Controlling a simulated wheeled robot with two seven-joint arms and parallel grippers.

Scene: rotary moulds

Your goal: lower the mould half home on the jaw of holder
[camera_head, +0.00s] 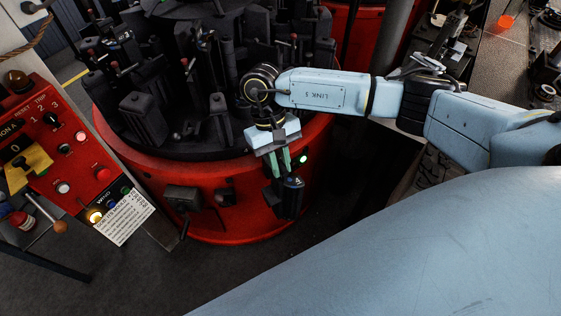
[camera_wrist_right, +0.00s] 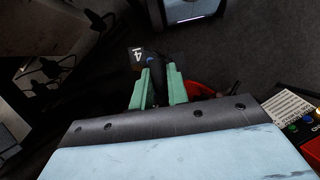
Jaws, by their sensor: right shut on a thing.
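My right gripper (camera_head: 279,163) has green fingers and is shut on a dark mould half (camera_head: 288,198). The mould half hangs below the fingers, in front of the red drum's right side and apart from the holders above. In the right wrist view the fingers (camera_wrist_right: 159,84) grip the mould half (camera_wrist_right: 144,59), whose end bears a white mark like a 4. Several black holders with upright jaws (camera_head: 143,118) stand on the round dark table (camera_head: 190,150). Which holder is meant cannot be told. My left gripper is not in view.
The red drum (camera_head: 235,215) carries small dark boxes and a lit green lamp. A red control panel (camera_head: 60,150) with knobs and a white card (camera_head: 124,217) stands at left. A bench (camera_head: 500,70) is at upper right. Dark floor is free in front of the drum.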

